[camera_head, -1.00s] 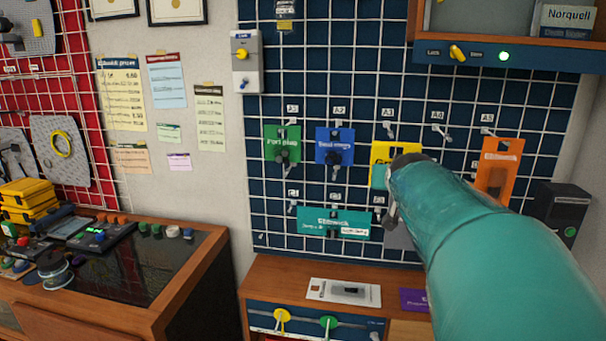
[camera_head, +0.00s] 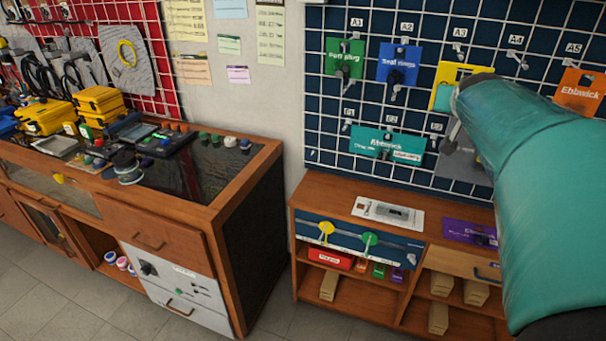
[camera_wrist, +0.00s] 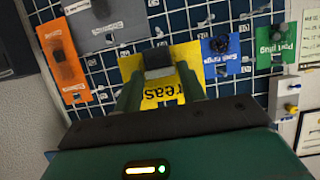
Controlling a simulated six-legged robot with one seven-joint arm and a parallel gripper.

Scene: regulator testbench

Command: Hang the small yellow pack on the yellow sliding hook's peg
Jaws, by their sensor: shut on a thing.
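The yellow pack (camera_head: 462,72) is in front of the blue grid board under the A3 label, partly hidden by my arm. In the wrist view the yellow pack (camera_wrist: 165,96) shows dark letters, seen upside down. My gripper (camera_wrist: 160,78) is shut on it. I cannot tell whether the pack still hangs on its peg. The yellow sliding hook (camera_head: 326,229) is on the front rail of the low wooden cabinet, left of a green sliding hook (camera_head: 370,240). The yellow hook's peg is too small to make out.
A green pack (camera_head: 345,58), a blue pack (camera_head: 399,66), an orange pack (camera_head: 578,92) and a teal pack (camera_head: 386,144) hang on the board. A white card (camera_head: 388,213) and a purple pack (camera_head: 468,231) lie on the cabinet top. Floor shows before the cabinet.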

